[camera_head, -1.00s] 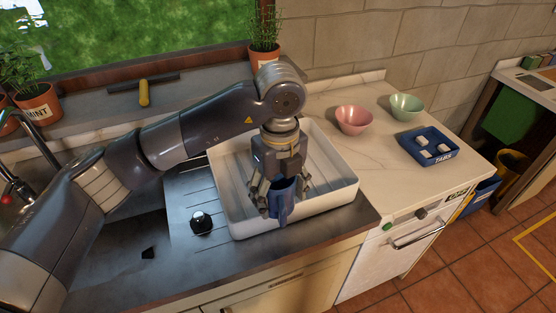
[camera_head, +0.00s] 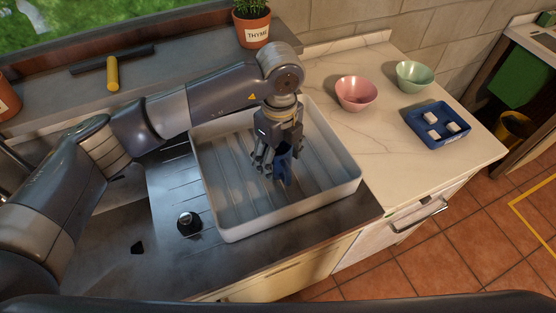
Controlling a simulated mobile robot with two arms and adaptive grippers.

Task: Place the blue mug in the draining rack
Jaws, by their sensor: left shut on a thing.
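The blue mug (camera_head: 284,168) is between the fingers of my left gripper (camera_head: 277,168), which is shut on it. The fingers hide much of the mug. The draining rack is a white tray with raised walls and ribs (camera_head: 341,192), set on the metal drainboard. The gripper and mug are over the inside of the rack, near its middle. I cannot tell whether the mug touches the rack floor. My right gripper is not in view.
A black knob-like item (camera_head: 189,223) stands on the drainboard left of the rack. On the counter to the right are a pink bowl (camera_head: 356,93), a green bowl (camera_head: 414,76) and a blue tray (camera_head: 438,139) with white blocks. A thyme pot (camera_head: 252,28) stands on the sill behind.

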